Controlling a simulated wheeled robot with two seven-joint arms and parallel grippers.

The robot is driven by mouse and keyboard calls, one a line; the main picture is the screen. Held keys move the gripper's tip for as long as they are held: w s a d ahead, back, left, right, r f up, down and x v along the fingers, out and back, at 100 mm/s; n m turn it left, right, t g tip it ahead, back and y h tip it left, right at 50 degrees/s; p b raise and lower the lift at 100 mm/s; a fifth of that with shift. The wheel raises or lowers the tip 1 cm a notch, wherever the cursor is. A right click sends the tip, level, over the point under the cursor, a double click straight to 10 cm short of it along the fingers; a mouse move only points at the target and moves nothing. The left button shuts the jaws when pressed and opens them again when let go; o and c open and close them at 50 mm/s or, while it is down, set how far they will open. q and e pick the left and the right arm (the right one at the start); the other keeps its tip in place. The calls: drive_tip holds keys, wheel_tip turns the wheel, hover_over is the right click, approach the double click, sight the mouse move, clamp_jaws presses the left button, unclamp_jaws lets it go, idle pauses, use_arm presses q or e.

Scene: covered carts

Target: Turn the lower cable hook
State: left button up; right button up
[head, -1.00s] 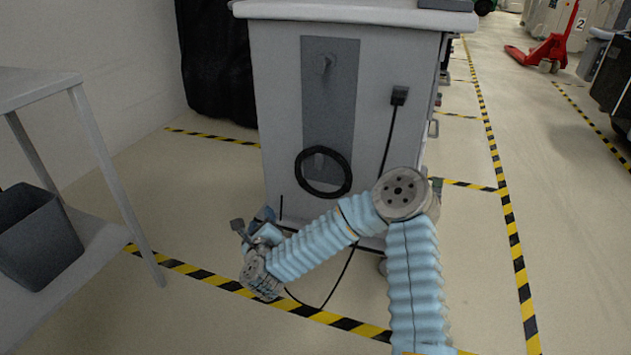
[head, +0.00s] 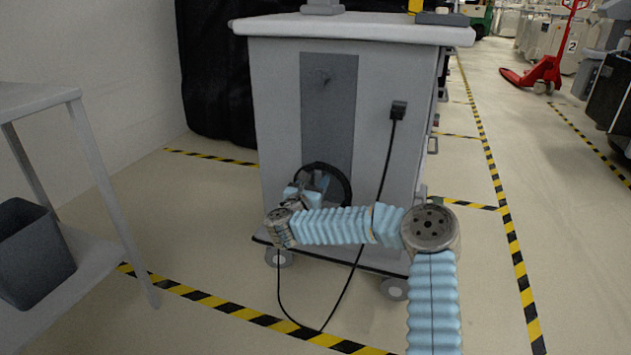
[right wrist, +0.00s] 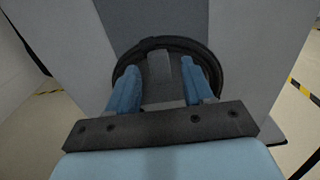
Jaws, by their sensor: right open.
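The grey covered cart (head: 275,130) has a darker vertical panel (head: 328,110) on its end face. Contact cannot be told.
A black cable (head: 385,165) runs from a plug (head: 398,110) down to the floor. A grey side table (head: 50,95) with a dark bin (head: 35,255) stands at the left. Yellow-black tape (head: 240,312) marks the open floor. A red pallet jack (head: 540,75) is far right.

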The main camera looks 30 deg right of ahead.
drive_tip(key=shift+w+d, duration=0.45)
drive_tip(key=shift+d, duration=0.05)
clamp_jaws()
